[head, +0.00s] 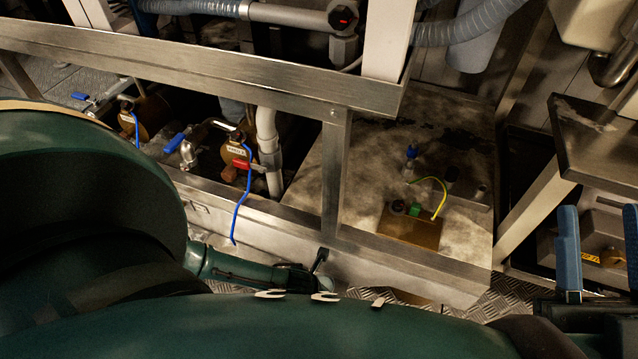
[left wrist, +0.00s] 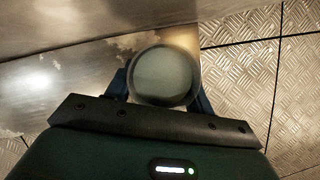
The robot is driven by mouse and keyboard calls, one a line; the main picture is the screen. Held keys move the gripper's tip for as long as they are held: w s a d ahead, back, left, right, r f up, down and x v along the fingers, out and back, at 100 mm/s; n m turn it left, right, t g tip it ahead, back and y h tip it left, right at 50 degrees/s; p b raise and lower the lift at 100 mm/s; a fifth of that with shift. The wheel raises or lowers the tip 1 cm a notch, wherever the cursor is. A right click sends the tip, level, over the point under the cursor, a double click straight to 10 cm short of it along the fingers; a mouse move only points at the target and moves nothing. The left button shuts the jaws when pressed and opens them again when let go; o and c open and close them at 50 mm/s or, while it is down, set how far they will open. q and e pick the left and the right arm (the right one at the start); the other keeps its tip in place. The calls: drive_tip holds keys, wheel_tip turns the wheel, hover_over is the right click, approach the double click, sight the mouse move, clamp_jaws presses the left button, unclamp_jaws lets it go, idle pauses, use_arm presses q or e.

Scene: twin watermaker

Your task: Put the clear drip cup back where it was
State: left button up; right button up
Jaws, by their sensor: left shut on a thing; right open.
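The clear drip cup (left wrist: 165,70) shows in the left wrist view as a pale grey-green round shape, seen end-on. My left gripper (left wrist: 162,88) has its blue fingers on both sides of the cup and is shut on it. The cup partly hides the fingers. I cannot make out the cup or the left fingers in the head view, where my large green arm parts cover the lower left. My right gripper (head: 600,213) is open and empty at the right edge of the head view, its two blue fingers pointing up.
A steel frame (head: 336,180) crosses the head view. Behind it are valves with a red handle (head: 242,164) and a blue cable (head: 240,205). A steel bench (head: 600,150) stands right. Treadplate floor (left wrist: 245,75) lies beside the cup.

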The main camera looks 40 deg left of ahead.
use_arm(q)
drive_tip(key=o, duration=1)
drive_tip(key=shift+o, duration=0.2)
